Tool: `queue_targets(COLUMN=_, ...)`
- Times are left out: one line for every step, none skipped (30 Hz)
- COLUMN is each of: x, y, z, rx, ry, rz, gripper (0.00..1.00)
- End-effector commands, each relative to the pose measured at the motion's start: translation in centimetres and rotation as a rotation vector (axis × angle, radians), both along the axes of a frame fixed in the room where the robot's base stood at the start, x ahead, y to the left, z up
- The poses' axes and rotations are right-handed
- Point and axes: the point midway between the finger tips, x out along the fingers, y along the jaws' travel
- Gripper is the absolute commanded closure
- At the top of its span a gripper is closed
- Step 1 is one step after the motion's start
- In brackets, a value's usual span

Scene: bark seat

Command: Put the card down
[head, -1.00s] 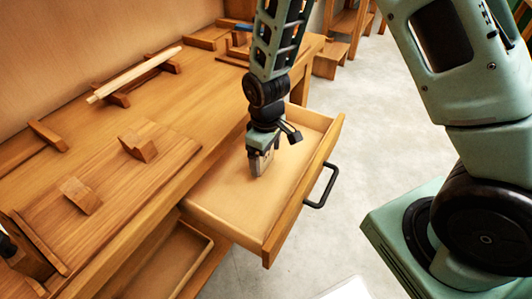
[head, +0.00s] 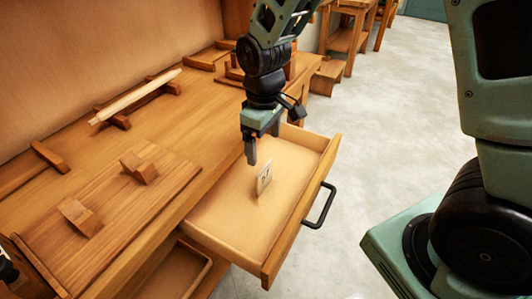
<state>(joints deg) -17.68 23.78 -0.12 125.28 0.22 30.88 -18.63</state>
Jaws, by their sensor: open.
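The card (head: 264,178) is a small pale piece with a dark mark. It stands on edge, or nearly so, inside the pulled-out wooden drawer (head: 228,235). My gripper (head: 251,155) is open and empty, above the drawer and slightly up and left of the card, apart from it. Only part of the fingers shows, and the card's lower edge seems to meet the drawer floor.
The drawer has a black handle (head: 319,206) on its front. The workbench (head: 190,128) carries wooden blocks (head: 139,168) and a pale stick (head: 135,96) on supports. The drawer floor around the card is bare. Open grey floor lies to the right.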

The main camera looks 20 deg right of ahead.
Motion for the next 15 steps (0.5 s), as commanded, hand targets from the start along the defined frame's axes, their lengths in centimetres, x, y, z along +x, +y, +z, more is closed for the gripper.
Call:
queue_targets(x=-0.5, y=0.4, z=0.6, rx=0.006, ry=0.0, rz=0.002, gripper=0.11)
queue_targets(x=-1.0, y=0.8, z=1.0, rx=0.012, ry=-0.001, rz=0.002, gripper=0.11)
queue_targets(x=-2.0, y=1.6, z=1.7, rx=0.022, ry=0.0, rz=0.006, gripper=0.11)
queue_targets(x=-3.0, y=2.3, z=2.4, rx=0.031, ry=0.0, rz=0.008, gripper=0.11)
queue_targets(x=-4.1, y=3.0, z=3.1, rx=0.04, ry=0.001, rz=0.011, gripper=0.11)
queue_targets(x=-5.9, y=3.9, z=4.0, rx=0.051, ry=0.003, rz=0.015, gripper=0.11)
queue_targets(x=-7.4, y=4.6, z=4.7, rx=0.059, ry=0.004, rz=0.018, gripper=0.11)
queue_targets(x=-8.8, y=5.2, z=5.4, rx=0.065, ry=0.004, rz=0.022, gripper=0.11)
queue_targets(x=-10.8, y=5.7, z=6.1, rx=0.069, ry=0.006, rz=0.027, gripper=0.11)
queue_targets(x=-12.2, y=6.1, z=6.6, rx=0.07, ry=0.007, rz=0.029, gripper=0.11)
queue_targets(x=-13.6, y=6.3, z=7.0, rx=0.07, ry=0.007, rz=0.032, gripper=0.11)
queue_targets(x=-15.2, y=6.5, z=7.5, rx=0.069, ry=0.005, rz=0.036, gripper=0.11)
queue_targets(x=-16.3, y=6.5, z=7.7, rx=0.067, ry=0.004, rz=0.038, gripper=0.11)
queue_targets(x=-17.3, y=6.5, z=7.9, rx=0.064, ry=0.003, rz=0.039, gripper=0.11)
queue_targets(x=-18.5, y=6.5, z=8.1, rx=0.061, ry=0.003, rz=0.041, gripper=0.11)
